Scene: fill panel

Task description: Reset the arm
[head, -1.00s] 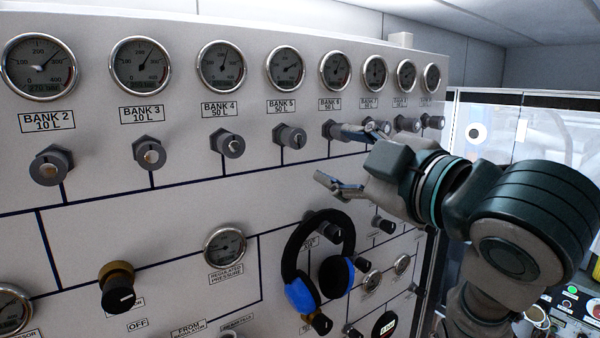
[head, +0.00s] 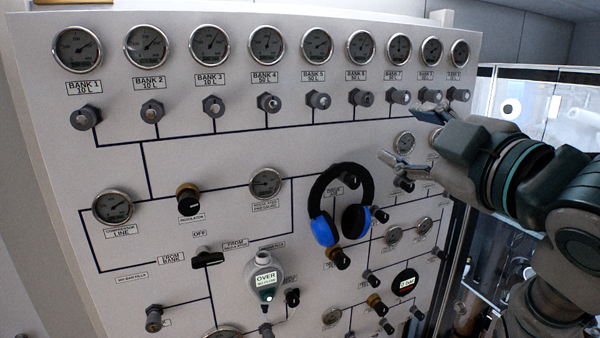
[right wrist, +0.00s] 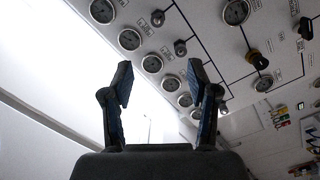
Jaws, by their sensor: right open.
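My right gripper (head: 408,138) is open and empty in the head view, in front of the right part of the fill panel (head: 215,155). One finger is near the bank knobs at the upper right and the other is lower, above and right of the headphones. The right wrist view shows its two fingers (right wrist: 160,88) spread apart with nothing between them. The panel's gauges and knobs lie beyond the fingers there. My right arm comes in from the right edge of the head view. My left gripper is not in view.
Blue and black headphones (head: 341,205) hang on the panel's middle. A handheld device reading OVER (head: 264,279) hangs lower, left of them. A row of bank gauges (head: 264,45) runs along the top, with knobs below. A glass-fronted cabinet (head: 548,100) stands at the right.

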